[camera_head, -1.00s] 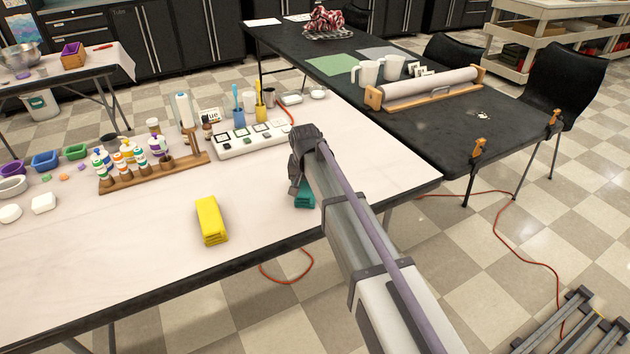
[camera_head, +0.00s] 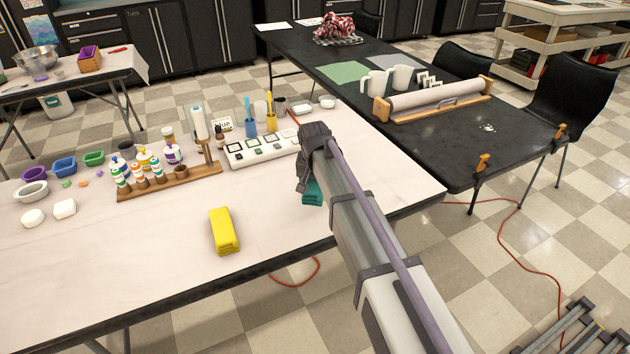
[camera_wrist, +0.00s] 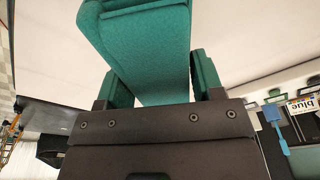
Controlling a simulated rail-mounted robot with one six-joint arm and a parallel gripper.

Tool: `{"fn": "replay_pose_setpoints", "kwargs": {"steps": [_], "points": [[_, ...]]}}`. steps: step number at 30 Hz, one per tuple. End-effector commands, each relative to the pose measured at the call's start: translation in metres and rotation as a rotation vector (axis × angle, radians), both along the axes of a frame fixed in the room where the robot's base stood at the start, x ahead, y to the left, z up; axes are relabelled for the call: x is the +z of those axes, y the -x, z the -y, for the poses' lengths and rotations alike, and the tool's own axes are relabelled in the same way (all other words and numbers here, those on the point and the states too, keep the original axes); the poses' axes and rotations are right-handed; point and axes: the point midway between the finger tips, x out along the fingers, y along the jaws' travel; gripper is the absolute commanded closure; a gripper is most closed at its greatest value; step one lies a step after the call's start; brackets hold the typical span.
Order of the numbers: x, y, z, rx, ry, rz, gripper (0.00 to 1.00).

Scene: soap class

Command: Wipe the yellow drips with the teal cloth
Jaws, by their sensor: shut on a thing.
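The teal cloth (camera_head: 313,192) is a folded block that shows partly behind and below my wrist near the table's front edge in the head view. In the wrist view the teal cloth (camera_wrist: 150,50) fills the space between the two fingers. My gripper (camera_wrist: 160,85) is shut on it. In the head view my gripper (camera_head: 308,178) points down over the pale table, its fingers mostly hidden by my arm. I cannot tell whether the cloth touches the tabletop. I cannot make out yellow drips in either view; my arm hides part of the table.
A folded yellow cloth (camera_head: 224,231) lies left of my gripper. A wooden bottle rack (camera_head: 170,183) and a white tray (camera_head: 262,149) with square wells stand behind. The pale table (camera_head: 150,240) is clear around the yellow cloth. A black table (camera_head: 440,145) adjoins at the right.

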Motion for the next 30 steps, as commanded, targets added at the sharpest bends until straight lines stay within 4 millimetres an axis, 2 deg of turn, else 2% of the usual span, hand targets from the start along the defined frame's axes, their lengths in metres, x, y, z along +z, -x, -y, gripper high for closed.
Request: {"fn": "replay_pose_setpoints", "kwargs": {"steps": [5, 12, 30], "points": [[0.004, 0.0, 0.0, 0.0, 0.0, 0.0, 0.58], [0.032, 0.0, 0.0, 0.0, 0.0, 0.0, 0.58], [0.031, -0.001, -0.001, 0.001, 0.0, 0.0, 0.58]]}}
